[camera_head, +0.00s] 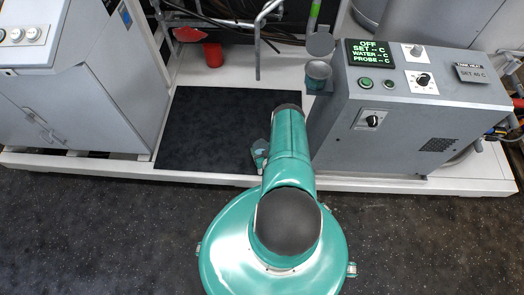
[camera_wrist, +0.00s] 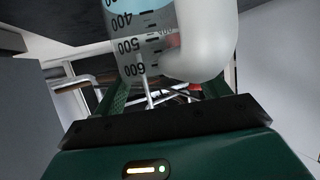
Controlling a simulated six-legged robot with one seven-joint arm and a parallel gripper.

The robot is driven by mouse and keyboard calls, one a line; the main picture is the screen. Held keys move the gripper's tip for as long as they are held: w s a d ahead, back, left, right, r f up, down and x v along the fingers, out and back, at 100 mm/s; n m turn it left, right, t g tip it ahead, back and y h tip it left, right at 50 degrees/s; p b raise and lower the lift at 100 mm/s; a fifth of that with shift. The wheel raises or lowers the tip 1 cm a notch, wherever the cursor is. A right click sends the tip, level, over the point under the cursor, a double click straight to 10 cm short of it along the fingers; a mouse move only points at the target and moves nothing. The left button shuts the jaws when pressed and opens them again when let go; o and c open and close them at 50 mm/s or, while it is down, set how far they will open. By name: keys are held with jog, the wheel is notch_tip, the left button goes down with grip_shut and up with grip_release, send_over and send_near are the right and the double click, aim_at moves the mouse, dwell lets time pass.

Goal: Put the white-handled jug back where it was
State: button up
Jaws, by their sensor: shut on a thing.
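The jug (camera_wrist: 145,45) fills the top middle of the wrist view. It is clear, with dark scale marks of 400, 500 and 600, a light blue area near the top edge and a thick white handle (camera_wrist: 207,45). My gripper (camera_wrist: 168,88) is shut on the jug, with its green fingers on either side below the handle; the exact contact is partly hidden. In the head view my teal arm reaches over the dark mat, and I cannot make out the jug or the gripper's jaws there.
A black mat (camera_head: 205,130) lies on the white platform (camera_head: 225,75). A grey control cabinet (camera_head: 410,125) stands right, close to my arm, with a small cup-like fixture (camera_head: 317,72) at its left side. A grey cabinet (camera_head: 85,105) stands left. A red container (camera_head: 212,56) and pipes are behind.

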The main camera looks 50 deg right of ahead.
jog(key=shift+f, duration=0.75)
jog(key=o, duration=1.8)
